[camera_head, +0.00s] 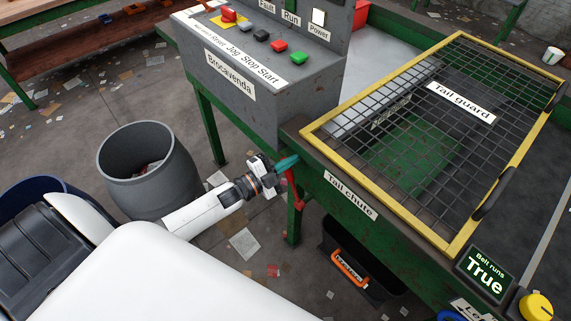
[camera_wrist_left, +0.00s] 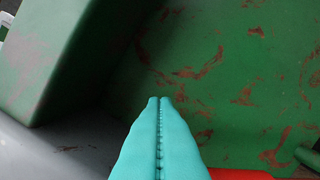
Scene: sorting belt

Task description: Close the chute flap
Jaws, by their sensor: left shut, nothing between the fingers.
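The "Tail chute" label (camera_head: 351,194) is on the green side of the belt frame. I cannot clearly make out the chute flap in the head view. A red bar (camera_head: 291,190) hangs under the frame's corner, just below my left gripper (camera_head: 287,163). In the left wrist view, the gripper's teal fingers (camera_wrist_left: 160,105) are pressed together and empty. They point at a rust-marked green surface (camera_wrist_left: 220,70), and I cannot tell whether they touch it. A red part (camera_wrist_left: 240,174) shows at the bottom edge, partly hidden by the fingers. My right gripper is not in view.
The yellow-framed tail guard (camera_head: 400,88) lies over the belt end. A grey control box (camera_head: 235,75) with buttons stands behind. A grey barrel (camera_head: 150,165) is left of my arm. A black bin (camera_head: 385,278) with an orange handle is under the chute. A display (camera_head: 485,274) reads "Belt runs True".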

